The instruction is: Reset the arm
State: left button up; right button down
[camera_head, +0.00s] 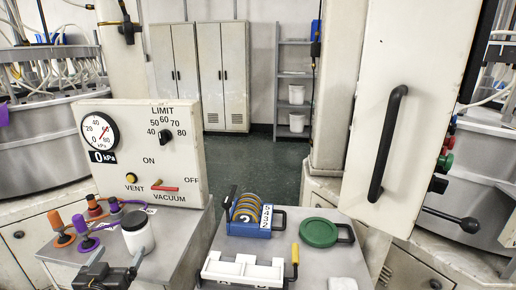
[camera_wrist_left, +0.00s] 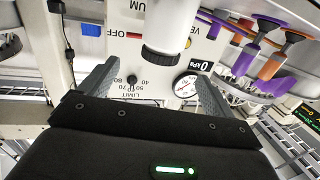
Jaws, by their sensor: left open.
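My left gripper (camera_head: 112,270) is at the bottom left of the head view, low over the grey bench top and just in front of a white jar (camera_head: 138,232). In the left wrist view, its two dark fingers (camera_wrist_left: 153,72) are spread apart with nothing held between them. The white jar (camera_wrist_left: 168,30) shows beyond the fingertips there, upside down; whether a finger touches it I cannot tell. My right gripper is in neither view.
A vacuum panel (camera_head: 180,150) with a gauge (camera_head: 100,133) and red lever (camera_head: 165,188) stands behind. Orange and purple handled tools (camera_head: 84,232) are at left. A blue holder (camera_head: 250,229), green disc (camera_head: 318,232) and white tray (camera_head: 243,270) are on the right bench.

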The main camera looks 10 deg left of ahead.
pick_arm(q)
jog(key=s+d+f+m+g+h, duration=0.1)
jog(key=s+d+f+g, duration=0.35)
jog(key=f, duration=0.35)
jog(key=s+d+f+m+g+h, duration=0.1)
jog(key=s+d+f+g, duration=0.2)
jog(key=s+d+f, duration=0.3)
jog(key=s+d+f+m+g+h, duration=0.1)
jog(key=s+d+f+g, duration=0.25)
jog(key=s, duration=0.35)
jog(key=s+d+f+m+g+h, duration=0.1)
jog(key=s+d+f+g, duration=0.25)
jog(key=s, duration=0.25)
notch_tip(320, 180, down, 28)
jog(key=s, duration=0.2)
jog(key=s+a+f+g, duration=0.1)
jog(key=s+a+f, duration=0.1)
jog(key=s+f, duration=1.2)
jog(key=shift+s+a+f+m, duration=0.25)
jog(key=shift+s+m, duration=0.15)
jog(key=shift+s, duration=0.5)
